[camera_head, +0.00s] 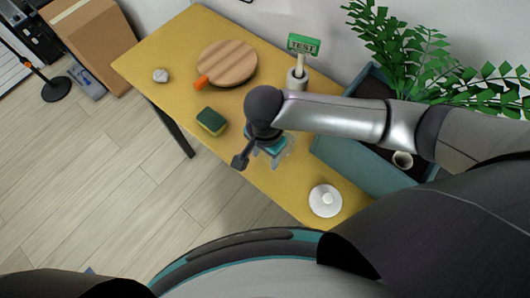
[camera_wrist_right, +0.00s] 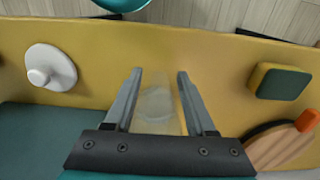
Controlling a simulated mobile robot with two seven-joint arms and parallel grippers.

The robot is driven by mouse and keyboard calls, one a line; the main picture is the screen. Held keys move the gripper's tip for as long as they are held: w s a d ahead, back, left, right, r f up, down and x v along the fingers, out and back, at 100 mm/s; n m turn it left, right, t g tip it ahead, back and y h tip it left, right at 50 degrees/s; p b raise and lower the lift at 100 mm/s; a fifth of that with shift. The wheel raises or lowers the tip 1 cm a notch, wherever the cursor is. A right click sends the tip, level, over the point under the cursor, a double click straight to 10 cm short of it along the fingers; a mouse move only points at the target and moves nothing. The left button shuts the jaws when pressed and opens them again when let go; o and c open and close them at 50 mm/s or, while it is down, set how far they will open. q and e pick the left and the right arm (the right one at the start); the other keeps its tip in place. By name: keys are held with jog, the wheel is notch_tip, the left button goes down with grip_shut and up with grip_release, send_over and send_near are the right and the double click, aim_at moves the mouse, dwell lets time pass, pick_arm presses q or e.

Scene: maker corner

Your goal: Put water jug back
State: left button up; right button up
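A clear, see-through vessel (camera_wrist_right: 156,104), seemingly the water jug, shows faintly between my right fingers in the right wrist view, over the yellow table. Its outline is hard to make out, and I cannot tell its height. My right gripper (camera_wrist_right: 159,73) is open, with one finger on each side of the vessel and visible gaps. In the head view my right gripper (camera_head: 276,156) points down over the table's front part, and the wrist hides most of what is under it. My left gripper is not in view.
The yellow table (camera_head: 165,55) also holds a white round knobbed piece (camera_head: 325,201), a green-yellow sponge (camera_head: 211,122), a round wooden board (camera_head: 227,63) with an orange-handled item (camera_head: 201,82), a small whitish lump (camera_head: 160,75), a green TEST sign (camera_head: 303,45) and a teal planter (camera_head: 345,168).

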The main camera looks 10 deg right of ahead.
jog(key=shift+r, duration=0.25)
notch_tip(320, 180, up, 12)
jog(key=p, duration=0.3)
jog(key=shift+p, duration=0.3)
jog(key=shift+a+f, duration=0.1)
